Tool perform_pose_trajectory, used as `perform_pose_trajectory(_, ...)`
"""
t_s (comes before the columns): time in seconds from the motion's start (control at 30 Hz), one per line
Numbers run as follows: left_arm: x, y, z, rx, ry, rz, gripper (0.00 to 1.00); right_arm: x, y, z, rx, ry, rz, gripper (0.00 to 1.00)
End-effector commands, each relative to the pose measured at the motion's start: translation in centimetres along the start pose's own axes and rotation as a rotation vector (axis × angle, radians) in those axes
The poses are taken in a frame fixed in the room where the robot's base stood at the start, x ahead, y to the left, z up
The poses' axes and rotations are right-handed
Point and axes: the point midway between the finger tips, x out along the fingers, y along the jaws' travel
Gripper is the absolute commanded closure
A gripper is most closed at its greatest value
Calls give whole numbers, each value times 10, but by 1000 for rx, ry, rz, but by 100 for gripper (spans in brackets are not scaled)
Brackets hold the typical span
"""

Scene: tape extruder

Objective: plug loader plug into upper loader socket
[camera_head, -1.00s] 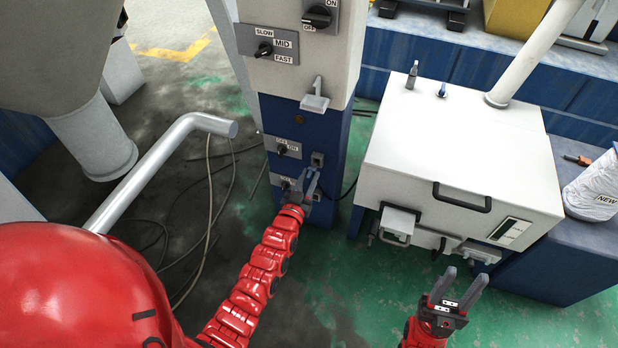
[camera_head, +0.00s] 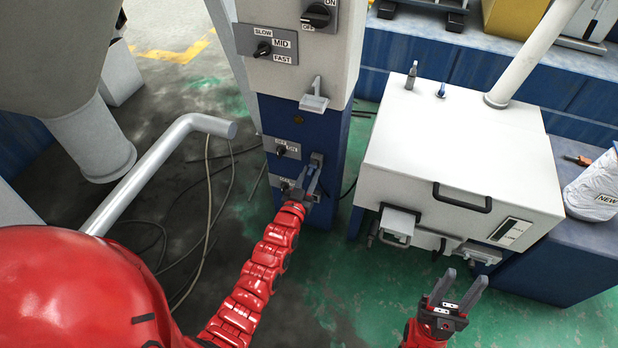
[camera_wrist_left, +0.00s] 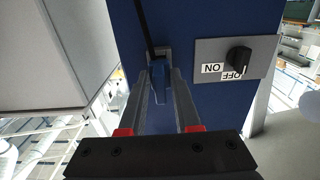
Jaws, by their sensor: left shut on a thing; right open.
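My left gripper (camera_head: 314,178) is in front of the blue lower part of the machine column, its fingertips at the height of the upper switch plate. In the left wrist view its two fingers (camera_wrist_left: 168,88) are shut on the blue loader plug (camera_wrist_left: 160,82), with a dark cable running off the top of the picture. The upper loader socket is at the fingertips, largely hidden by plug and fingers; I cannot tell whether the plug is in it. My right gripper (camera_head: 457,294) is open and empty, below and in front of the white box.
The upper switch plate (camera_head: 291,148) sits just left of the left fingertips; a similar plate also shows in the left wrist view (camera_wrist_left: 232,58). A grey bracket (camera_head: 314,98) juts out above. The white box (camera_head: 455,150) stands to the right. Loose cables (camera_head: 210,200) lie on the floor at left.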

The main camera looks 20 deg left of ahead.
Motion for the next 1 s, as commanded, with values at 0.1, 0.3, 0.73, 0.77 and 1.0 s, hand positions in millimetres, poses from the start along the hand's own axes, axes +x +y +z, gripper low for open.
perform_pose_trajectory(0.1,3,0,0,0,1,0,100,-2,0,0,0,0,0,55)
perform_pose_trajectory(0.3,8,0,0,1,1,0,100,-5,0,1,0,0,0,55)
perform_pose_trajectory(0.73,16,0,0,1,-1,0,56,-9,0,2,0,0,0,55)
perform_pose_trajectory(0.77,16,0,0,1,-1,0,51,-9,0,2,0,0,0,55)
perform_pose_trajectory(1.0,16,0,0,0,-1,0,34,-9,0,2,0,0,0,55)
